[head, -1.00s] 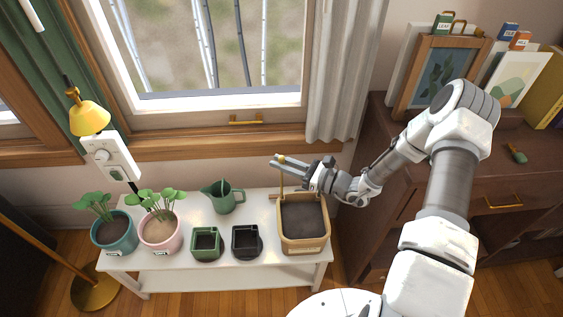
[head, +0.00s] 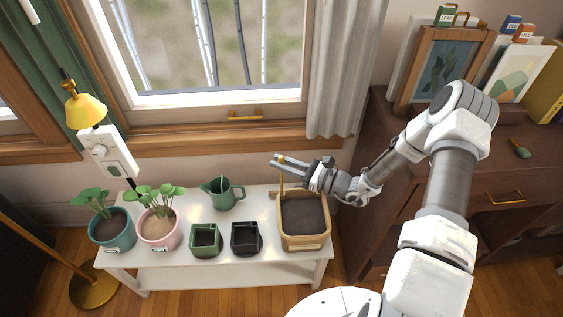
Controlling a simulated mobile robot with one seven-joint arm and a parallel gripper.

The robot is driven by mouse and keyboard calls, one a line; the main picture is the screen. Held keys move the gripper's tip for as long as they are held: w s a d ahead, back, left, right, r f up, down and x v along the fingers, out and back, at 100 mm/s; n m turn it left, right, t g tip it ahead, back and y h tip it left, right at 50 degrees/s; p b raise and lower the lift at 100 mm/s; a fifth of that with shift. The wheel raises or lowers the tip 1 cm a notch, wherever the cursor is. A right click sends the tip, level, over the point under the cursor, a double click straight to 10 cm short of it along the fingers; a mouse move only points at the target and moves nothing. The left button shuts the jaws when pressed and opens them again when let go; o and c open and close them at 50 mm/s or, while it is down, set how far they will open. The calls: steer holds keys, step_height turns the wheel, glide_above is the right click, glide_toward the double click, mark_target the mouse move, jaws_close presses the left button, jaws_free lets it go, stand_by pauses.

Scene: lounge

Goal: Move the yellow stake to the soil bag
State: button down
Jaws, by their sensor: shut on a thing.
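The soil bag (head: 305,242) is a tan, square-topped container filled with dark soil. It stands at the right end of the white table. The yellow stake (head: 282,180) is a thin upright rod at the bag's back left corner. My gripper (head: 280,160) reaches in from the right above the bag's back edge and is shut on the stake near its top. The stake's lower end meets the bag's back left rim; I cannot tell whether it is in the soil or behind the rim.
The white bench (head: 180,262) also holds a green watering can (head: 222,193), a green square pot (head: 206,240), a black square pot (head: 246,239), and plants in teal (head: 112,235) and pink (head: 160,236) pots. A yellow lamp (head: 85,112) stands left; a dark cabinet (head: 385,135) stands right.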

steer(key=shift+f, duration=0.4)
steer(key=c, duration=0.7)
jaws_free()
